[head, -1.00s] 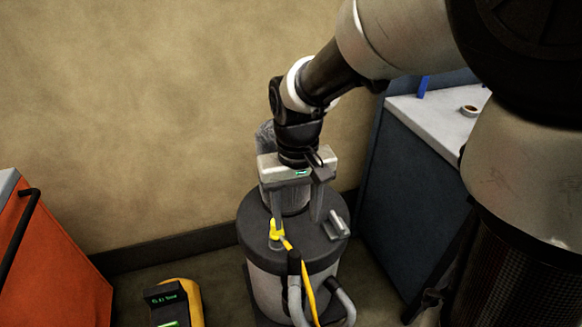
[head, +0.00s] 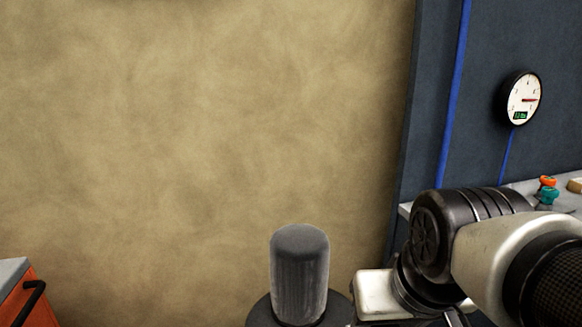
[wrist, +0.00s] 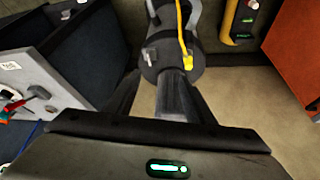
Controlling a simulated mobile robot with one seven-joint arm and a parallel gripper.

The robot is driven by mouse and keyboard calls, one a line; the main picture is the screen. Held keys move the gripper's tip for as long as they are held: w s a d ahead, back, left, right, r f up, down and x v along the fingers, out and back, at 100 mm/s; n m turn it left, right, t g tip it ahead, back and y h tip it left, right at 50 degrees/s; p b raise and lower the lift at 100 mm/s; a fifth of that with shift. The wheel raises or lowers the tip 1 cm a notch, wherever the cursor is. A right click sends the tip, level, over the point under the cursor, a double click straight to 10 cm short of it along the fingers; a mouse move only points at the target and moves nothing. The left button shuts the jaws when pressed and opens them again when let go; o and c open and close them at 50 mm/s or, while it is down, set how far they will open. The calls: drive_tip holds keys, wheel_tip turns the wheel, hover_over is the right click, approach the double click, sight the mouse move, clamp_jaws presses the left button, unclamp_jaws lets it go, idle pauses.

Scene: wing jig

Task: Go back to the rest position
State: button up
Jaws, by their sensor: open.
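My gripper (wrist: 152,88) is open and empty in the wrist view, its two dark fingers spread apart. Beyond the fingers is a drum-shaped machine (wrist: 157,62) with a yellow hose or cord (wrist: 184,45) on it. In the head view, the machine's grey cylindrical top (head: 300,275) rises at the bottom centre. My gripper's pale body shows just right of that top; its fingers are below the frame. My arm is folded at the lower right.
An orange cabinet (head: 28,303) stands at the lower left. A dark blue panel with a round gauge (head: 523,99) is at the right, above a pale worktop with small orange and teal items. A yellow device (wrist: 232,22) sits on the floor. The wall behind is bare.

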wheel_tip(320, 180, up, 18)
drive_tip(key=s+p, duration=0.1)
drive_tip(key=p, duration=1.6)
drive_tip(key=shift+s+d+f+t, duration=0.15)
drive_tip(key=shift+d+f+t, duration=0.05)
drive_tip(key=shift+d+t, duration=0.15)
drive_tip(key=shift+d, duration=0.1)
